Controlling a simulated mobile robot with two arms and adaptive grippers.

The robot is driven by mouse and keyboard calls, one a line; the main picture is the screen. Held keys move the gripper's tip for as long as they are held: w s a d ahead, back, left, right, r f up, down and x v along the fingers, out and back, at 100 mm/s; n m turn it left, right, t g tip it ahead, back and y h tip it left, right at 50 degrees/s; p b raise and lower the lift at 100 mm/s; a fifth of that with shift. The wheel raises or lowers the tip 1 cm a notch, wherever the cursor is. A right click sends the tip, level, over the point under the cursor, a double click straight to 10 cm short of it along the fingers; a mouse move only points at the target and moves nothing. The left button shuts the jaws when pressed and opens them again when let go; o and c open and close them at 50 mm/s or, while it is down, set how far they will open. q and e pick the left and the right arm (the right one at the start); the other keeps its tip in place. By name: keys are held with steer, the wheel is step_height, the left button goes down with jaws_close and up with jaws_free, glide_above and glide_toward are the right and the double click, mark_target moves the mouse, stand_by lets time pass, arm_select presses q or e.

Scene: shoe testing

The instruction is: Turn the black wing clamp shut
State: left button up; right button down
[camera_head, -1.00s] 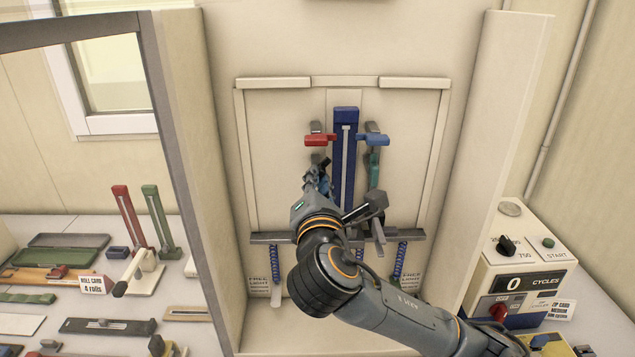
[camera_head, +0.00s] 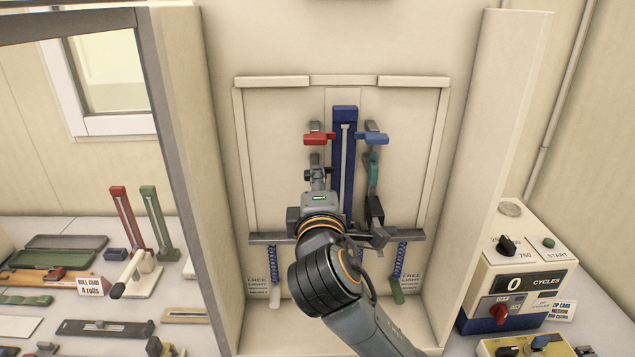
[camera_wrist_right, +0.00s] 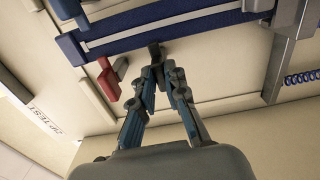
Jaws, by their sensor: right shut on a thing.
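My right gripper (camera_head: 318,176) reaches up from below, just left of the upright blue bar (camera_head: 344,118) on the cream panel. In the wrist view its two fingertips (camera_wrist_right: 158,68) are closed together on a small dark piece beside the blue bar's edge. This piece looks like the black wing clamp (camera_wrist_right: 154,48). A red lever (camera_head: 319,139) sits just above the gripper, and a blue lever (camera_head: 371,139) sits right of the bar. My left gripper is not in view.
Blue coiled cords (camera_head: 400,261) hang below a grey rail (camera_head: 262,238). Side walls enclose the panel.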

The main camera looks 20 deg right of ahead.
steer(key=shift+m, duration=0.3)
stand_by(0.4)
steer(key=c, duration=1.4)
jaws_free()
steer(key=shift+o, duration=0.2)
steer(key=v, duration=1.2)
